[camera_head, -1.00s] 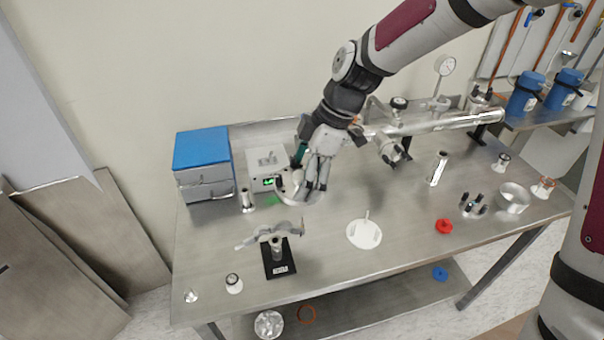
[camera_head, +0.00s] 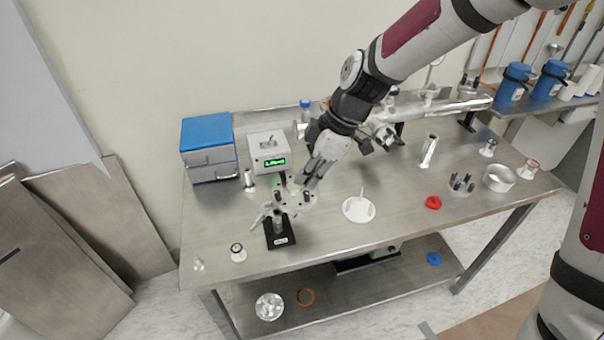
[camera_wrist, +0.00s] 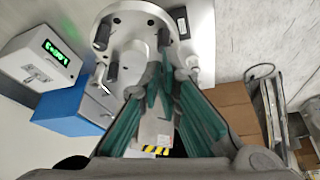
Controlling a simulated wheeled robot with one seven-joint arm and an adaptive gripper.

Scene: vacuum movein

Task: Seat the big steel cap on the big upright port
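The big steel cap (camera_head: 300,199) is a round metal disc with holes and dark studs. It hangs over the left half of the bench and fills the top of the wrist view (camera_wrist: 128,45). My gripper (camera_head: 305,183) has its green fingers (camera_wrist: 163,85) closed together at the cap's edge and appears to hold it; the exact contact is hidden. An upright metal port (camera_head: 279,224) stands on a black labelled base (camera_head: 280,240), just left of and below the cap in the head view. Pale clamp-like parts surround its top. The cap appears apart from it; the height gap is unclear.
The meter box (camera_head: 268,152) with a green display and the blue-topped drawers (camera_head: 208,148) stand behind. A white disc with a post (camera_head: 358,208) and a red part (camera_head: 433,202) lie to the right. Bench is clear between them. The front edge is near the base.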

